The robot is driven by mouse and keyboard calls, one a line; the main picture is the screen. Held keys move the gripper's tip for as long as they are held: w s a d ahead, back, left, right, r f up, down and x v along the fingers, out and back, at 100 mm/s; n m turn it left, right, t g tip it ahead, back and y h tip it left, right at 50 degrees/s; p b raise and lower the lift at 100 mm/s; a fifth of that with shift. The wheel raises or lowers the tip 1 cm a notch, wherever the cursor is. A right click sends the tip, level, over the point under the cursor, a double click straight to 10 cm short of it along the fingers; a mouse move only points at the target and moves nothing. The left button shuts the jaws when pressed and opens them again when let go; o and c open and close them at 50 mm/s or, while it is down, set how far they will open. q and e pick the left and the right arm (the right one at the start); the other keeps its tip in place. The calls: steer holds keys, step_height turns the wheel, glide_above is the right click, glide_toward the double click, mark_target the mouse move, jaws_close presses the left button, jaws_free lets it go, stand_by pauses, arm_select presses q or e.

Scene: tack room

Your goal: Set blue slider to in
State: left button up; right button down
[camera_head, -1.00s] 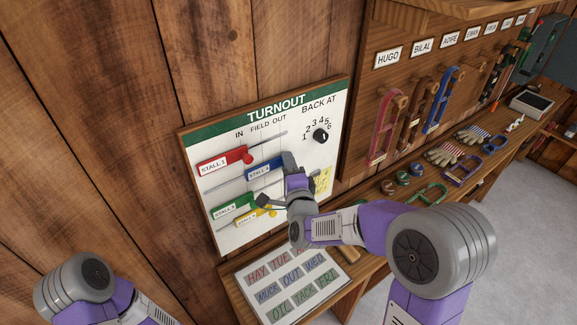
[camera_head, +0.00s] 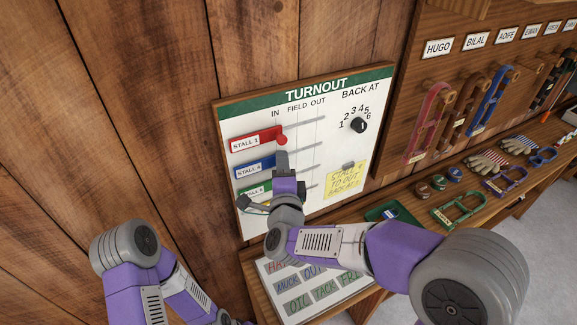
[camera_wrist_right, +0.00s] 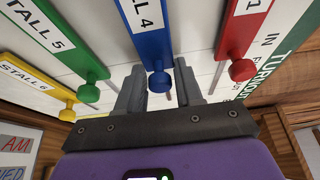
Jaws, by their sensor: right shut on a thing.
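The blue slider (camera_head: 250,168), labelled Stall 4, is on the white turnout board (camera_head: 330,150). Its left end is about level with that of the red Stall 1 slider (camera_head: 256,139), under the IN side. In the right wrist view the blue slider (camera_wrist_right: 147,28) ends in a round blue knob (camera_wrist_right: 160,82). My right gripper (camera_head: 281,160) is at the slider's right end; its fingers (camera_wrist_right: 158,90) are on either side of the knob, shut on it. Part of the knob is hidden in the head view. My left arm shows at lower left, its gripper out of view.
A green slider (camera_head: 255,190) sits below the blue one; a yellow Stall 6 slider (camera_wrist_right: 40,85) shows in the wrist view. A black dial (camera_head: 359,125) and yellow note (camera_head: 345,182) are to the right. Halters and gloves (camera_head: 487,163) lie along the bench.

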steer(key=c, duration=1)
jaws_free()
steer(key=shift+s+a, duration=0.15)
steer(key=shift+a, duration=0.1)
steer(key=s, duration=0.7)
steer(key=shift+s+d, duration=0.15)
steer(key=shift+s, duration=0.15)
